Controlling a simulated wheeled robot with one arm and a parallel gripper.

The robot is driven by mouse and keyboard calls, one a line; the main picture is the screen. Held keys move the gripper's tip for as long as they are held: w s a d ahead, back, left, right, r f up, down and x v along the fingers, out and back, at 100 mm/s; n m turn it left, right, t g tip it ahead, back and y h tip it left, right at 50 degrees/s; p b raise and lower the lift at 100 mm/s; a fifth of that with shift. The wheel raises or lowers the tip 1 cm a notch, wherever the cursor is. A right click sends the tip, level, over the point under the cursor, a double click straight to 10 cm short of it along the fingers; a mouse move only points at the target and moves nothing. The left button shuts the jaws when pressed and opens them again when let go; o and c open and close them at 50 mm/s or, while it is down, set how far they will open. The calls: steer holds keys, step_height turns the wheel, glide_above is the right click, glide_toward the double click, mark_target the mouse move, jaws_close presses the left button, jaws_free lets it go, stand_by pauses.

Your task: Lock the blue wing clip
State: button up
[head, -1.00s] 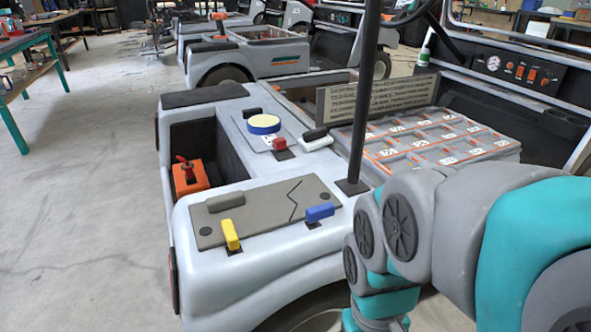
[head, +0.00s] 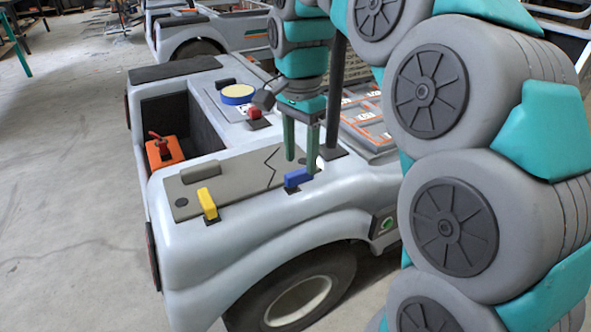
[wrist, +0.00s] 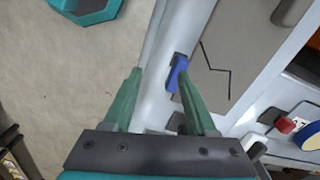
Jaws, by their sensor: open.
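The blue wing clip (head: 297,178) sits on the cart's side edge, at the right end of the grey cracked panel (head: 232,173). It also shows in the wrist view (wrist: 174,78), beside the tip of the right finger. My gripper (head: 301,164) points down just above the clip, with its two green fingers apart and nothing held between them. In the wrist view my gripper (wrist: 160,68) is open over the cart edge. The right finger partly covers the clip, and I cannot tell whether they touch.
A yellow clip (head: 207,204) is at the panel's left front. A red clip (head: 254,112) and a yellow-topped round cap (head: 238,93) are further back. A dark post (head: 335,95) stands close behind my gripper. The floor at left is clear.

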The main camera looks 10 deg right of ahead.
mark_target(297, 172)
steer(key=w+m, duration=0.1)
steer(key=w, duration=0.1)
steer(key=w+r+m, duration=0.1)
steer(key=w, duration=0.1)
steer(key=shift+d+m, duration=0.2)
steer(key=shift+m, duration=0.2)
steer(key=shift+s+f, duration=0.1)
steer(key=shift+f, duration=3.75)
steer(key=shift+c, duration=0.3)
jaws_close()
